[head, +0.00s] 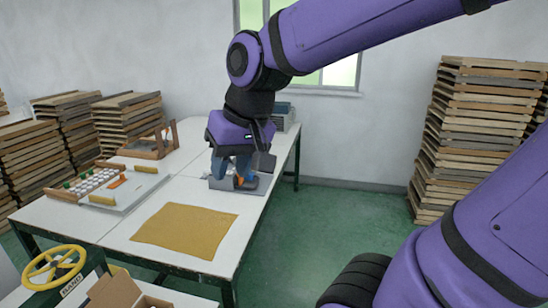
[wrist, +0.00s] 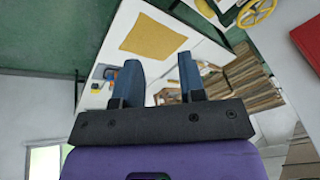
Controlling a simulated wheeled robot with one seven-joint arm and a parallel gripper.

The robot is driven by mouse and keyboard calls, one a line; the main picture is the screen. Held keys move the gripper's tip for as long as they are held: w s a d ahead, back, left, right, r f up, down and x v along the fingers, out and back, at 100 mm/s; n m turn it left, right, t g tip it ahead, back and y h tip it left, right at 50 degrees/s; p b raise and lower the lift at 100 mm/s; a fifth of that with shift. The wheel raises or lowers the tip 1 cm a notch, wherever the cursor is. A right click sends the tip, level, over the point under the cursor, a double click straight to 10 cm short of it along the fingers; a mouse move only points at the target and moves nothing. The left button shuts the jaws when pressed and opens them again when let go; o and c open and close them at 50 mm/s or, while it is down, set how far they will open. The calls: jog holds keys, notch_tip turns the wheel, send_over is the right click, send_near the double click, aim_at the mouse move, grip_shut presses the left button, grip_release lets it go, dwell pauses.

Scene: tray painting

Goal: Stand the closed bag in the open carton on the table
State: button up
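My gripper (head: 236,168) hangs low over the far right part of the white table (head: 180,187), by a small grey holder (head: 217,184) with something orange at it. In the wrist view its two blue fingers (wrist: 160,85) stand apart with nothing held between them. A brown cardboard carton (head: 115,290) with raised flaps shows at the lower left of the head view, cut off by the frame edge. Its inside is mostly out of sight. I cannot make out a closed bag in either view.
A mustard-yellow sheet (head: 185,230) lies flat on the near table. A yellow handwheel (head: 53,267) stands near the carton. Stacked wooden frames (head: 480,130) rise at the right; green floor lies between.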

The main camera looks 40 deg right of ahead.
jog(key=s+d+r+n+t+h, duration=0.1)
jog(key=s+d+r+n, duration=0.1)
jog(key=s, duration=0.4)
jog(key=shift+s+d+r+t+h, duration=0.2)
jog(key=shift+s+d+t+h, duration=0.15)
jog(key=shift+d, duration=0.55)
dwell(0.4)
